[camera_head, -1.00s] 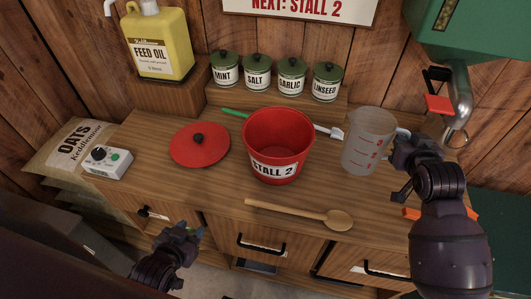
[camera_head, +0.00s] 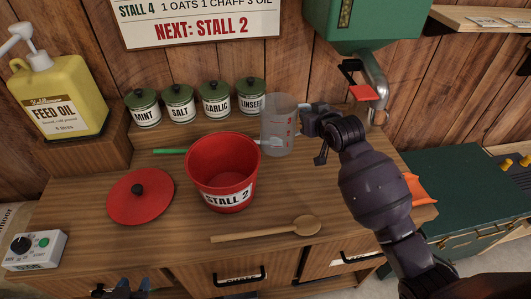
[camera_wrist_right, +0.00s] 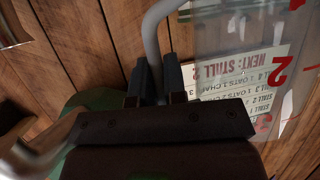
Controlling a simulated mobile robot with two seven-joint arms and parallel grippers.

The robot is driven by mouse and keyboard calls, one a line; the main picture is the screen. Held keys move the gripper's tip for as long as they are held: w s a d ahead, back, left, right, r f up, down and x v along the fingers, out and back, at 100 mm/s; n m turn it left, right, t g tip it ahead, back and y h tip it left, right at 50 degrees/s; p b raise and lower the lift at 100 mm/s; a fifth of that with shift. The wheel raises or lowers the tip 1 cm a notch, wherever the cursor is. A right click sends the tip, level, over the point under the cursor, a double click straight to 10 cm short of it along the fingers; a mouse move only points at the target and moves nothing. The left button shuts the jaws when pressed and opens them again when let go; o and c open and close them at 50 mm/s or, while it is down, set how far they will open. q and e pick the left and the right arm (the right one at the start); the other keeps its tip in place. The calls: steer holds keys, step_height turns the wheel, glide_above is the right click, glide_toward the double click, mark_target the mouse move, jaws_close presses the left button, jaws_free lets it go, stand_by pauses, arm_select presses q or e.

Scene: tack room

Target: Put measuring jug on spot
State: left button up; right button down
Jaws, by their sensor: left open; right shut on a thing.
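The clear measuring jug (camera_head: 277,128) with red marks is upright in the head view, behind and right of the red bucket. My right gripper (camera_head: 311,120) is shut on its handle from the right. In the right wrist view the fingers (camera_wrist_right: 158,82) close around the handle (camera_wrist_right: 152,35), and the jug's clear wall (camera_wrist_right: 225,50) shows to the right. Whether the jug's base is clear of the counter is hard to tell. My left gripper (camera_head: 125,289) is open and empty at the bottom edge, partly cut off. I cannot tell which place is the spot.
The red bucket (camera_head: 222,172), red lid (camera_head: 139,197) and wooden spoon (camera_head: 265,230) lie on the wooden counter (camera_head: 185,222). Several green-lidded canisters (camera_head: 180,105) stand behind. A green dispenser (camera_head: 372,22) with a spout (camera_head: 376,85) hangs to the right. Feed oil (camera_head: 60,100) stands left.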

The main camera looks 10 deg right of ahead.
step_height(320, 180, down, 10)
steer(key=shift+b, duration=0.3)
stand_by(0.4)
steer(key=shift+f, duration=0.15)
steer(key=c, duration=1.2)
jaws_free()
steer(key=shift+o, duration=0.2)
